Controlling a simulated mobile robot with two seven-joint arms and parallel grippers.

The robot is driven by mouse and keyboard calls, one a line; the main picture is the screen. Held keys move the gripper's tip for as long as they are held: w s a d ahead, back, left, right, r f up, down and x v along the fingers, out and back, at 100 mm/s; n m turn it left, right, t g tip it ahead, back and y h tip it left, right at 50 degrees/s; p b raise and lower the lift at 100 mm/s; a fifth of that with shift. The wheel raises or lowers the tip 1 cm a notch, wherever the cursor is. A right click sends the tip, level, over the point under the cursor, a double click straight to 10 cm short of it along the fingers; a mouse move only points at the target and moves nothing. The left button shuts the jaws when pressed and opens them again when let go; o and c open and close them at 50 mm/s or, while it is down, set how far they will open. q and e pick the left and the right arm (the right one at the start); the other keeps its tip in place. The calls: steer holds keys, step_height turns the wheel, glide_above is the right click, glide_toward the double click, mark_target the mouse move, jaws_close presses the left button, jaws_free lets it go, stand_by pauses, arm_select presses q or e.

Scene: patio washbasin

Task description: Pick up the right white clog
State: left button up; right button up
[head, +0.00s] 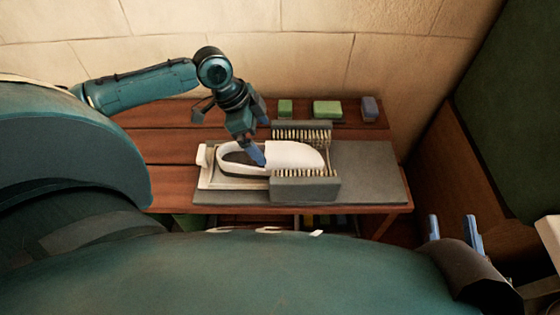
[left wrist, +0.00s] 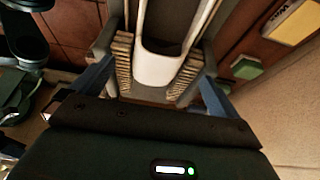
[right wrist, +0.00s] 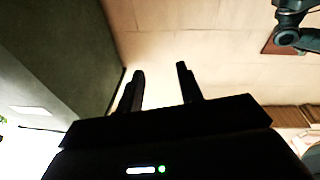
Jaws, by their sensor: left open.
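A white clog (head: 298,155) with a dark opening lies on a pale sliding holder (head: 206,172), its toe between two bristle brushes (head: 305,187) on a grey mat. It also shows in the left wrist view (left wrist: 158,70), with a row of bristles on each side. My left gripper (head: 262,136) is open above the clog, one blue finger near its opening. In the left wrist view its fingers (left wrist: 155,88) are spread wide with nothing between them held. My right gripper (head: 453,230) is open and empty at the lower right, away from the bench.
The grey mat (head: 372,170) lies on a reddish wooden bench (head: 160,145). Two green blocks (head: 327,108) and a blue-grey block (head: 370,108) stand along its back. A stone wall (head: 310,60) is behind, and a dark green panel (head: 515,110) rises on the right.

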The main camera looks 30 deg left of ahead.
arm_select(q)
steer(key=b+x, duration=0.1)
steer(key=x, duration=0.2)
steer(key=shift+f, duration=0.1)
steer(key=shift+w+d+f+b, duration=0.1)
steer(key=shift+d+f+b, duration=0.2)
steer(key=shift+f, duration=0.25)
steer(key=b+x, duration=0.2)
steer(key=shift+w+d+f, duration=0.15)
steer(key=shift+d+f, duration=0.05)
steer(key=shift+f, duration=0.1)
steer(key=shift+w+d+f+b, duration=0.15)
steer(key=shift+d+f+b, duration=0.15)
steer(key=shift+f, duration=0.4)
steer(key=shift+r, duration=0.1)
steer(key=c, duration=1.1)
arm_select(e)
steer(key=shift+w+a+m+y, duration=0.1)
steer(key=shift+a+m+y, duration=0.3)
steer(key=shift+y, duration=0.1)
